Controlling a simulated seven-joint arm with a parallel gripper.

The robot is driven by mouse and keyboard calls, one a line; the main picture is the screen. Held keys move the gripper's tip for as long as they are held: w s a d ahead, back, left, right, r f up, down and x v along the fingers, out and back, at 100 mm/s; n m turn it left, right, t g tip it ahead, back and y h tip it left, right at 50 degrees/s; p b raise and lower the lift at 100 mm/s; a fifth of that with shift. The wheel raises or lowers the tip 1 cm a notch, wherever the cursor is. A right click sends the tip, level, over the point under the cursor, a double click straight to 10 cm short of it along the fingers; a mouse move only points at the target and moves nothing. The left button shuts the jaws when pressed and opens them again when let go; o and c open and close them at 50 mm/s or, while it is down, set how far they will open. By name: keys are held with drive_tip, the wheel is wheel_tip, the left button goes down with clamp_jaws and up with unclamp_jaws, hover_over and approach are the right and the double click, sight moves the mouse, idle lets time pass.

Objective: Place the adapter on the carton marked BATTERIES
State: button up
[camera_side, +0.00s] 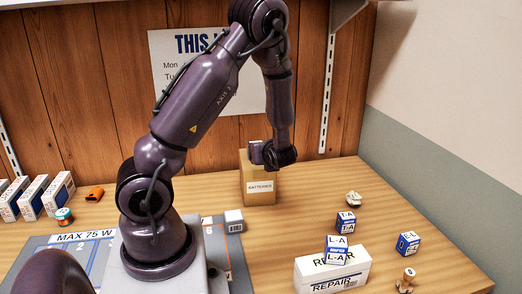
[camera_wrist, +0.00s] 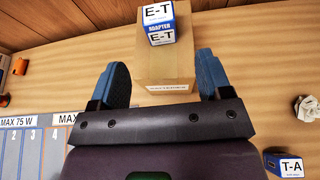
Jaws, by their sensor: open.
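The brown carton marked BATTERIES (camera_side: 260,197) stands on the table toward the back; its top also shows in the wrist view (camera_wrist: 166,72). A small blue-and-white box labelled ADAPTER E-T (camera_wrist: 160,24) stands upright on the far part of the carton's top. In the side view the adapter (camera_side: 255,152) is partly hidden by my gripper (camera_side: 272,155). In the wrist view my gripper (camera_wrist: 162,62) is open, its two blue fingers apart over the carton's near part. The adapter is beyond the fingertips, and nothing is between them.
A white REPAIR carton (camera_side: 314,272) with an L-A box (camera_side: 337,250) on it stands front right. T-A (camera_side: 346,221) and EL (camera_side: 408,244) boxes, a crumpled paper (camera_side: 353,198) and a stamp-like object (camera_side: 406,280) are nearby. A marked grey mat (camera_side: 70,255) lies left.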

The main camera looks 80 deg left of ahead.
drive_tip(key=s+d+r+n+t+h, duration=0.2)
drive_tip(key=d+r+n+h, duration=0.2)
drive_tip(key=d, duration=0.5)
drive_tip(key=s+d+r+n+t+h, duration=0.1)
drive_tip(key=d+r+n+h, duration=0.4)
drive_tip(key=d, duration=0.5)
drive_tip(key=s+d+r+n+t+h, duration=0.2)
drive_tip(key=s+d+r+n+h, duration=0.1)
drive_tip(key=d+r+n, duration=0.5)
drive_tip(key=shift+s+d+n+t+h, duration=0.25)
drive_tip(key=shift+d+n+h, duration=0.35)
drive_tip(key=shift+d, duration=0.4)
